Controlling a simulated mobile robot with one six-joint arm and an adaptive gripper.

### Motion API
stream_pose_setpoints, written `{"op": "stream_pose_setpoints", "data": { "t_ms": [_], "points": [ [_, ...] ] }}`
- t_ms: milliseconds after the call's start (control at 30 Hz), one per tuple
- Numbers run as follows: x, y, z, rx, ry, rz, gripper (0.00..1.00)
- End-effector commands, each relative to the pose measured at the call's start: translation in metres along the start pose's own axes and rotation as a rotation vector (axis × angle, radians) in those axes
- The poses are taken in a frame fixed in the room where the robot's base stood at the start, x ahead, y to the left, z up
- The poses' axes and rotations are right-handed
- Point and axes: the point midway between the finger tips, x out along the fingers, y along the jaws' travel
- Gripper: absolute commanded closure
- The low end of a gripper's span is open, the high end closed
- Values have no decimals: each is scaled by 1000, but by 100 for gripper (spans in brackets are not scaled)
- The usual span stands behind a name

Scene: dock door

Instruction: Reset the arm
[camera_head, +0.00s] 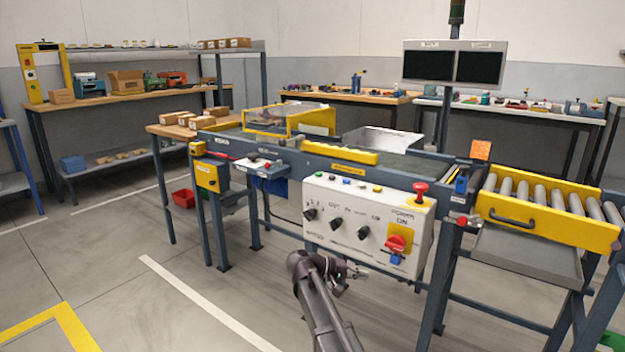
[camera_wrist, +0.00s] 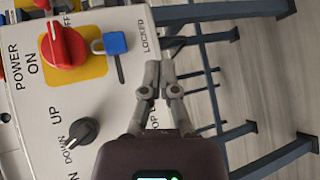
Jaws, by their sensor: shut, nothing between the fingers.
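My gripper (camera_wrist: 161,82) is shut and empty, its two grey fingertips together in the wrist view. It is in front of the white control box, close to its lower edge; I cannot tell whether it touches. In the head view my gripper (camera_head: 350,272) is small, at the end of my dark arm, below the knobs of the control box (camera_head: 325,220). The red power switch (camera_wrist: 65,47) on its yellow plate and a blue padlock-like block (camera_wrist: 116,43) beside the "LOCKED" mark are next to the fingers.
The control box hangs on a blue-framed conveyor bench with a red mushroom button (camera_head: 420,188) on top. A roller section with a yellow gate (camera_head: 545,224) is at right. A red bin (camera_head: 183,198) lies on the floor behind. The floor at front left is clear.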

Motion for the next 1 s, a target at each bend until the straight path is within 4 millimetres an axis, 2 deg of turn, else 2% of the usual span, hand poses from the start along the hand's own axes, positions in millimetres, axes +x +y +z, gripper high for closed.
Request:
{"op": "stream_pose_setpoints", "data": {
  "t_ms": [33, 200, 433, 700, 1000],
  "points": [
    [11, 2, 19, -4, -8, -60, 100],
    [35, -14, 59, -11, -24, -274, 100],
    [50, -33, 113, 3, -39, -566, 100],
    [43, -48, 172, 52, -46, -900, 100],
    [26, -52, 206, 105, -44, -1128, 100]
  ]
}}
